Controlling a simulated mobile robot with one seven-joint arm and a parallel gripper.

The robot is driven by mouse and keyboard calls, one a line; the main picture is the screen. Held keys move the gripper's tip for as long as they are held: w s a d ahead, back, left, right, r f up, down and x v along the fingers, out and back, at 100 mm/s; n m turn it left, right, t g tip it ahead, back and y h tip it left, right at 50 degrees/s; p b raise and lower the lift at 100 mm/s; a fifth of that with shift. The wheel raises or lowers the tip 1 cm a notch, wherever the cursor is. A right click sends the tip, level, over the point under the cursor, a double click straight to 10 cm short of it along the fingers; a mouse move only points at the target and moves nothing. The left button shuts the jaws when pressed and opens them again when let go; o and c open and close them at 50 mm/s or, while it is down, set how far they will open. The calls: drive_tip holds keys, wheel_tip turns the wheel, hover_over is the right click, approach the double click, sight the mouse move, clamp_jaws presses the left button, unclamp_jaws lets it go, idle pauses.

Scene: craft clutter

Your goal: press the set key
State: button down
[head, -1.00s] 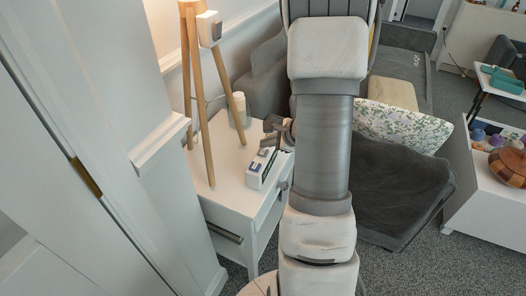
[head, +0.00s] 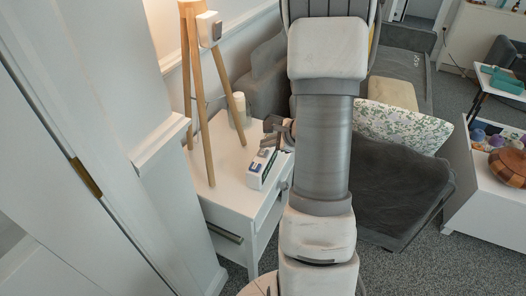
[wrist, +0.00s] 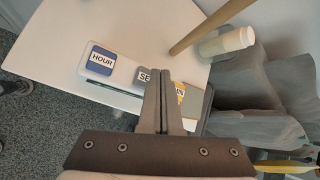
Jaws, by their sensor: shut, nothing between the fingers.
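A white clock-like box (head: 262,168) lies on the white side table, and it also shows in the wrist view (wrist: 122,71). It carries a blue key marked HOUR (wrist: 102,59), a grey set key (wrist: 144,76) partly covered by my fingers, and a yellow key (wrist: 181,93) of which only the end of the label shows. My gripper (wrist: 158,72) is shut and empty, its tips over the right part of the set key. I cannot tell whether they touch it. In the head view my gripper (head: 269,134) shows just above the box, partly behind my arm.
The white side table (head: 226,178) has free room left of the box. A wooden tripod leg (wrist: 210,25) and a pale cylinder (wrist: 226,41) stand behind the box. A grey sofa (head: 267,75) is beyond the table.

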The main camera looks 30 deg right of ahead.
sight(267, 153)
drive_tip(key=shift+f, duration=0.15)
idle(0.3)
drive_tip(key=shift+f+b, duration=0.35)
drive_tip(key=shift+b, duration=0.35)
drive_tip(key=shift+f+b, duration=0.4)
drive_tip(key=shift+b, duration=0.2)
idle(0.3)
drive_tip(key=shift+r, duration=0.1)
idle(0.3)
drive_tip(key=shift+r+p, duration=0.55)
drive_tip(key=shift+r, duration=0.2)
drive_tip(key=shift+r+p, duration=1.75)
drive_tip(key=shift+r, duration=0.8)
